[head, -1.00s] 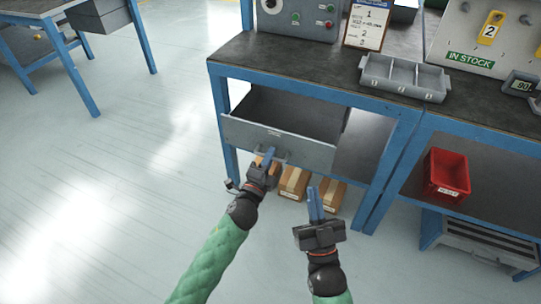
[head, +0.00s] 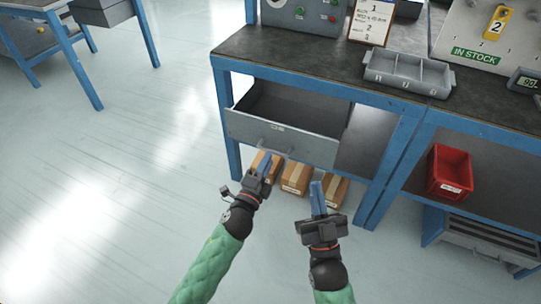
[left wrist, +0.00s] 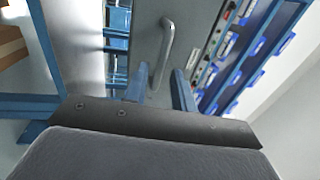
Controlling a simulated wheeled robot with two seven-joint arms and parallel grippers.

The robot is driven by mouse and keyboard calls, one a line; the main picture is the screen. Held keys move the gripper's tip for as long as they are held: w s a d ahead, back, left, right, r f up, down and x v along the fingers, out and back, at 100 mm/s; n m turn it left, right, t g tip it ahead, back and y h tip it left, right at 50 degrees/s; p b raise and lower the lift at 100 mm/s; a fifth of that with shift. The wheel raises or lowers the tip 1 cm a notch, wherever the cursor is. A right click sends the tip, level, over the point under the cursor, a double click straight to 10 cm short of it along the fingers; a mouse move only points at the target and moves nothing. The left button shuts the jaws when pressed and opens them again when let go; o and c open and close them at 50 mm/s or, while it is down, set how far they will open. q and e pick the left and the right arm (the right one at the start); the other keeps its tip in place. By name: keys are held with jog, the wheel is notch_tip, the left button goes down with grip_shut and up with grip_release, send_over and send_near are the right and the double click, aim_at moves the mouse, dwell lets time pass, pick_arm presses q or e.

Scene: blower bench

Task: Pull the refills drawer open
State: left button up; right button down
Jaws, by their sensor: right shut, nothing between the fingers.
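The grey drawer (head: 282,138) under the left bench stands pulled out, its empty-looking inside visible from above. Its small front label is too small to read. Its bar handle (head: 275,149) also shows in the left wrist view (left wrist: 167,52). My left gripper (head: 265,162) is just in front of and below the handle. In the left wrist view its fingers (left wrist: 160,85) are apart, with nothing between them, and the handle lies beyond the tips. My right gripper (head: 317,196) is shut and empty, in front of the bench, to the right of the left one.
Cardboard boxes (head: 296,178) sit on the floor below the drawer. A red bin (head: 450,172) is on the right bench's lower shelf. A grey divided tray (head: 408,72) is on the bench top.

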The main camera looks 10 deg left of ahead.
pick_arm(q)
jog(key=v, duration=0.3)
jog(key=shift+s, duration=0.1)
pick_arm(e)
jog(key=shift+s+r, duration=0.15)
jog(key=shift+r, duration=0.5)
jog(key=shift+f, duration=0.2)
